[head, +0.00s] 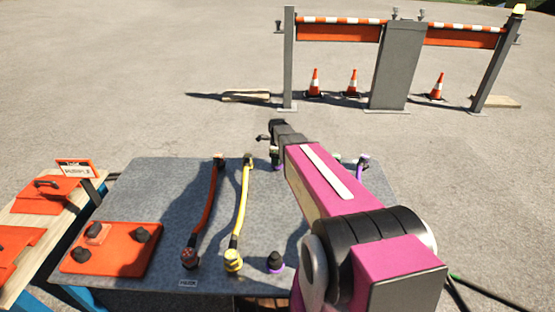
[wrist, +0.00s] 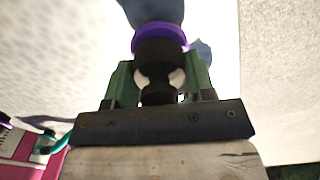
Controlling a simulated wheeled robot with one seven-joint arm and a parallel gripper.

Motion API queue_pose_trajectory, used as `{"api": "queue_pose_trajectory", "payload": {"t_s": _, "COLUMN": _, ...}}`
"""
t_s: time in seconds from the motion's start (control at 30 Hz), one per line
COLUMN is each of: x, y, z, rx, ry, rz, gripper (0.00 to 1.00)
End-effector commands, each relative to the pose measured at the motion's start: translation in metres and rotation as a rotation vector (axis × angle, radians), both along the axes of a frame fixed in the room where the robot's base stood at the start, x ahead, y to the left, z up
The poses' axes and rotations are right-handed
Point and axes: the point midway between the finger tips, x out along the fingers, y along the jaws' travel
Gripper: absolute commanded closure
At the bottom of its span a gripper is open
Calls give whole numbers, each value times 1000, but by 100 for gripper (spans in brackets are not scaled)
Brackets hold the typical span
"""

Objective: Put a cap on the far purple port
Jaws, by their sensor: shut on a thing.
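My gripper (head: 268,137) is over the far edge of the grey table. In the wrist view its green fingers (wrist: 160,85) are shut on a black cap (wrist: 160,55). A purple ring (wrist: 160,36) lies right against the cap in that view, with a dark blue-grey body beyond it. I cannot tell whether the cap is fully seated. In the head view the far purple port (head: 278,167) shows as a small purple spot below my gripper, partly hidden by my arm. The near purple port (head: 276,267) has a black cap on it.
An orange plate (head: 112,262) with several dark caps lies at the table's left. A red cable (head: 205,205) and a yellow cable (head: 242,205) run across the grey table (head: 150,190). A purple cable end (head: 363,162) shows right of my arm.

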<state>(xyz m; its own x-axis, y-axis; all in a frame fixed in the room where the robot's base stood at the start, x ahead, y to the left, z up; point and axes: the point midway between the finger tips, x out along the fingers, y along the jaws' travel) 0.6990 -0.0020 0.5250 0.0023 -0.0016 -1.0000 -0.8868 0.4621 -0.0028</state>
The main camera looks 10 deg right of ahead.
Motion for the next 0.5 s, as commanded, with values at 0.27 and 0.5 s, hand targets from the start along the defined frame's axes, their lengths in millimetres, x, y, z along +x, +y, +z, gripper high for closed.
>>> {"api": "queue_pose_trajectory", "payload": {"t_s": 0.27, "x": 0, "y": 0, "z": -3, "rx": 0, "ry": 0, "rz": 0, "gripper": 24}}
{"api": "queue_pose_trajectory", "payload": {"t_s": 0.5, "x": 0, "y": 0, "z": -3, "rx": 0, "ry": 0, "rz": 0, "gripper": 20}}
